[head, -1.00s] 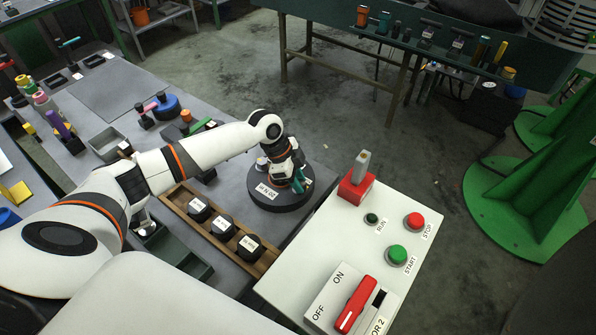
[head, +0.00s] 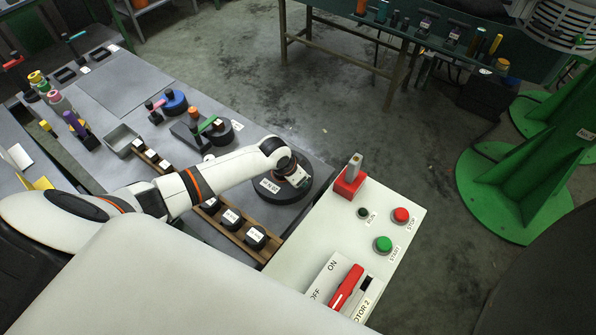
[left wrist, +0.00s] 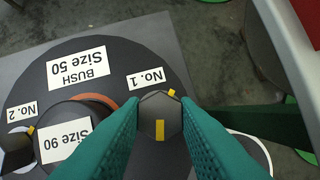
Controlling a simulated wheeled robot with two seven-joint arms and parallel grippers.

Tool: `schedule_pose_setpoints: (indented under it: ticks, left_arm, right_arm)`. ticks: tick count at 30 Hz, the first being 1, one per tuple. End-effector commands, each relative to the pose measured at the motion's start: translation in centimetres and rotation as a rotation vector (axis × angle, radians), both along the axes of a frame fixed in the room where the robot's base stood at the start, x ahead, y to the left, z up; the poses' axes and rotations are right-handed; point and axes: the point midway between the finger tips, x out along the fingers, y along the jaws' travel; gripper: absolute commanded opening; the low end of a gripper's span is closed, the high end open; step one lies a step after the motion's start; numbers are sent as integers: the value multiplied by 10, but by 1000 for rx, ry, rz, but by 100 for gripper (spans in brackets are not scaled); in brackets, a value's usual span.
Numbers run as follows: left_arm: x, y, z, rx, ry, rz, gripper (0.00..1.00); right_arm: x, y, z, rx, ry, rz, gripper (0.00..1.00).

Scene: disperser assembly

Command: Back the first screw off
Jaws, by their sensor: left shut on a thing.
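The round dark fixture (head: 262,201) stands at the table's corner, and its top fills much of the left wrist view (left wrist: 150,58). The first screw (left wrist: 160,112) is a dark hexagonal head with yellow marks, beside the "No. 1" label (left wrist: 145,78). My left gripper (left wrist: 163,116) has its teal fingers on both sides of this head and is shut on it. The screw's shank is hidden. A dark round part labelled "Size 90" (left wrist: 62,140) sits beside it, with a "No. 2" label (left wrist: 21,111) at the far left. In the head view my left wrist covers the fingers. My right gripper is out of view.
A white control panel (head: 405,246) with buttons and a red switch (head: 346,287) stands just right of the fixture. A wooden rack (head: 270,251) with labelled dark parts lies left of it. Concrete floor (head: 330,120) is clear beyond the table.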

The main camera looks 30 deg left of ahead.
Motion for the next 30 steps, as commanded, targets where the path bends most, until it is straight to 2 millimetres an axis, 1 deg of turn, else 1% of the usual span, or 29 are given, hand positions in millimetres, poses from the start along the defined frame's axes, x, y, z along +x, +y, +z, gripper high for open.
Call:
schedule_pose_setpoints:
  ticks: [1,6,22,23,24,26,27,30]
  left_arm:
    - [0,0,3,0,1,20,4]
    - [0,0,1,1,2,66,4]
    - [0,0,0,2,1,88,4]
    - [0,0,0,2,1,88,30]
    - [0,0,0,2,1,88,37]
    - [0,0,0,2,0,88,47]
    - [0,0,0,1,1,88,49]
    - [0,0,0,1,1,88,49]
  right_arm:
    - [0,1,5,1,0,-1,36]
    - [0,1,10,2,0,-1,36]
    - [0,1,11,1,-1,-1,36]
    - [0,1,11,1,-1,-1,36]
    - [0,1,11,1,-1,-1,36]
    - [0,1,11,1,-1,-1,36]
    - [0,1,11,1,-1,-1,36]
    - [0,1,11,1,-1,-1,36]
